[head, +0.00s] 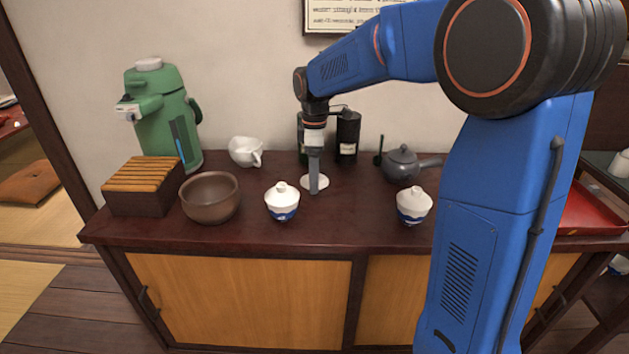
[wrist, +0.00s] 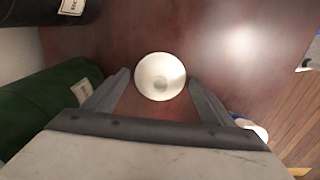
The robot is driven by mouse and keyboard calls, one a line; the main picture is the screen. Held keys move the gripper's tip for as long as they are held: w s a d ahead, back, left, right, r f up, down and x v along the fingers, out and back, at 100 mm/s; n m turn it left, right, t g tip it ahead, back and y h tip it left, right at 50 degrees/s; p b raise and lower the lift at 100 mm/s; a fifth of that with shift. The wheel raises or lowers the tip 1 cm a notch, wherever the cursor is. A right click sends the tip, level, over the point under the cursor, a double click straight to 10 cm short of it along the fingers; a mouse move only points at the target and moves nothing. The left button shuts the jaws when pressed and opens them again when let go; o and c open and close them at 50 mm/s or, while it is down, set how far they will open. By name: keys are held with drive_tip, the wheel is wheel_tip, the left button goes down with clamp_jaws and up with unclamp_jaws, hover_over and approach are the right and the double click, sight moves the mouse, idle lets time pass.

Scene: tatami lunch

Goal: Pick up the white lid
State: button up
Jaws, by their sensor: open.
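A loose white lid (head: 309,182) lies on the dark wooden counter, partly hidden behind my gripper in the head view. In the wrist view the white lid (wrist: 160,70) is a round disc with a small raised centre. My gripper (head: 314,187) points straight down at the lid. In the wrist view the fingers of my gripper (wrist: 159,84) are open, one on each side of the lid, with gaps between. I cannot tell how high the fingertips are above the counter. Two other white lids sit on blue-and-white bowls, the left one (head: 282,191) and the right one (head: 414,198).
A green canister (wrist: 45,112) and a black canister (head: 347,137) stand behind my gripper. A brown bowl (head: 210,199), a slatted box (head: 146,187), a green air pot (head: 162,115) and a white pourer (head: 245,151) are left. A grey teapot (head: 403,164) is right.

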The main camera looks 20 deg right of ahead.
drive_tip(key=c, duration=0.9)
drive_tip(key=shift+c, duration=0.2)
drive_tip(key=shift+r, duration=0.1)
